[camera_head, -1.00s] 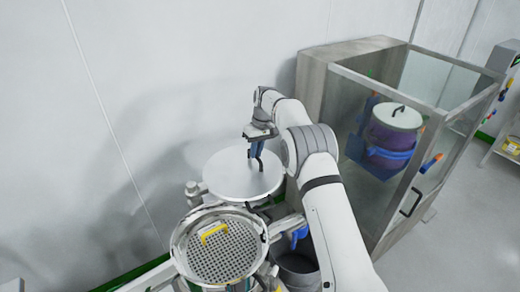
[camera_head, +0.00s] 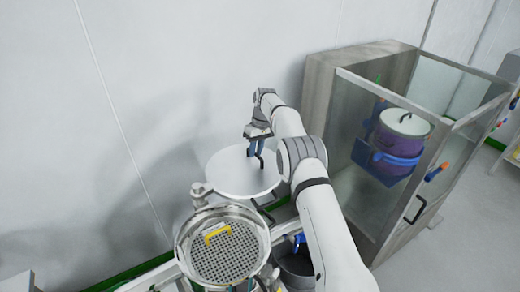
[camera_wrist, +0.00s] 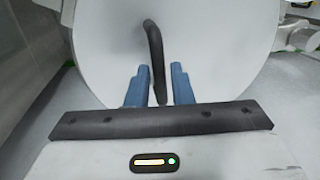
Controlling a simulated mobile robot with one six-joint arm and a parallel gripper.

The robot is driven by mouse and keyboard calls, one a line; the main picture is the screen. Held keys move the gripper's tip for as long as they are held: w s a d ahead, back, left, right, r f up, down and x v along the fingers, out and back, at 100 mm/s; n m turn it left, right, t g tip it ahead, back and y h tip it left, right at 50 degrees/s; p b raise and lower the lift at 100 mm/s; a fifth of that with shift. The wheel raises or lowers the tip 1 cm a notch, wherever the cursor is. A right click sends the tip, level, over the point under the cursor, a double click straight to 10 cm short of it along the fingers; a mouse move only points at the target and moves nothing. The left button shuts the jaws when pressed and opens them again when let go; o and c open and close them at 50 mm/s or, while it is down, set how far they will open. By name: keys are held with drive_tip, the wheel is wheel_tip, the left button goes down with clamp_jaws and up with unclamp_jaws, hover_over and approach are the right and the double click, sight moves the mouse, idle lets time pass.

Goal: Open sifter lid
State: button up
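The sifter (camera_head: 184,245) stands at lower centre in the head view, its round top uncovered. A perforated sieve (camera_head: 226,262) with a yellow handle (camera_head: 217,234) shows inside it. The sifter lid (camera_head: 225,177), a flat pale disc, is behind the sieve, clear of the opening. My gripper (camera_head: 256,152) is over the lid at its black bar handle (camera_head: 262,160). In the wrist view, the blue fingers (camera_wrist: 160,85) stand on either side of the handle (camera_wrist: 152,40), with narrow gaps visible. The gripper looks open around it. What supports the lid underneath is mostly hidden.
A glass-fronted cabinet (camera_head: 345,110) at right holds a purple lidded drum (camera_head: 399,142) in a blue holder. A dark grey bucket (camera_head: 296,262) stands beside the sifter, partly behind my arm. The wall is close behind the lid. Open floor lies at lower right.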

drive_tip(key=shift+o, duration=1.3)
drive_tip(key=shift+d+r, duration=0.1)
drive_tip(key=shift+w, duration=0.1)
wheel_tip(320, 180, up, 8)
drive_tip(key=w+d+p, duration=0.1)
drive_tip(key=shift+f+p, duration=0.2)
drive_tip(key=shift+p, duration=0.2)
drive_tip(key=shift+d, duration=0.1)
drive_tip(key=shift+c, duration=0.5)
